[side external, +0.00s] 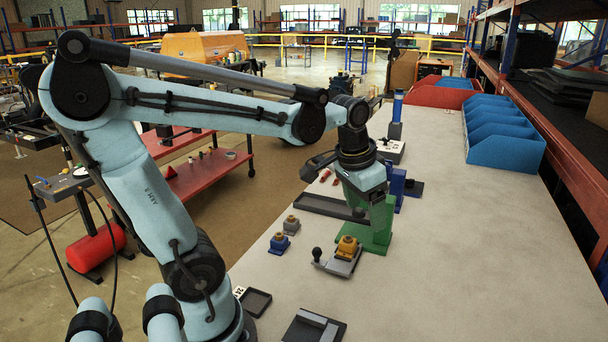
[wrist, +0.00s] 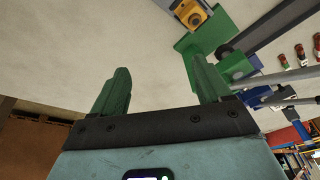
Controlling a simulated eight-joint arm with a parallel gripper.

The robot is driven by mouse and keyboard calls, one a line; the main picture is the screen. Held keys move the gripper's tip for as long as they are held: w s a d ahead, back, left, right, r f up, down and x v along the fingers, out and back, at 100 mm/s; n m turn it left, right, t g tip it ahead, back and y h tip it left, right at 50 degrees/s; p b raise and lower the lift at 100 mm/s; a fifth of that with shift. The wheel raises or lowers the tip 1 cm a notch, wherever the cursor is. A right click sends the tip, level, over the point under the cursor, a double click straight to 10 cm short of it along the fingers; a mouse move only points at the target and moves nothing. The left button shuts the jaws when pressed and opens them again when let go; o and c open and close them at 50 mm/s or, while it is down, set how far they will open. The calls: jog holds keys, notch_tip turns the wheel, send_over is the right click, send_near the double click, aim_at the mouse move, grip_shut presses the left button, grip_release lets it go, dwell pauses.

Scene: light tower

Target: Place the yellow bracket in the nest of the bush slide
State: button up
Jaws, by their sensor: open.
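The yellow bracket (side external: 347,246) sits upright on the grey bush slide (side external: 338,266), with a brass-coloured bush on top. It looks to be in the slide's nest, but I cannot tell if it is fully seated. In the wrist view the yellow bracket (wrist: 190,14) is at the top edge, partly cut off. The slide has a dark ball handle at its left end in the side view. My gripper (wrist: 160,85) has green fingers, wide apart with nothing between them. It is clear of the bracket, above and behind it in the side view, where its fingertips are hard to make out against green.
A green press stand (side external: 376,238) is just behind the slide. A blue bracket (side external: 279,243) and a grey bracket (side external: 291,226) stand to the left. A long dark tray (side external: 328,207) lies behind them. Blue bins (side external: 505,146) are at the back right. The right bench is clear.

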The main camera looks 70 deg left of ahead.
jog(key=s+d+f+t, duration=0.1)
jog(key=s+d+t, duration=0.1)
jog(key=d+t, duration=0.2)
jog(key=d, duration=0.3)
jog(key=shift+s+d+f+m+h, duration=0.25)
jog(key=shift+s+f+m+h, duration=0.05)
jog(key=shift+f+m+h, duration=0.1)
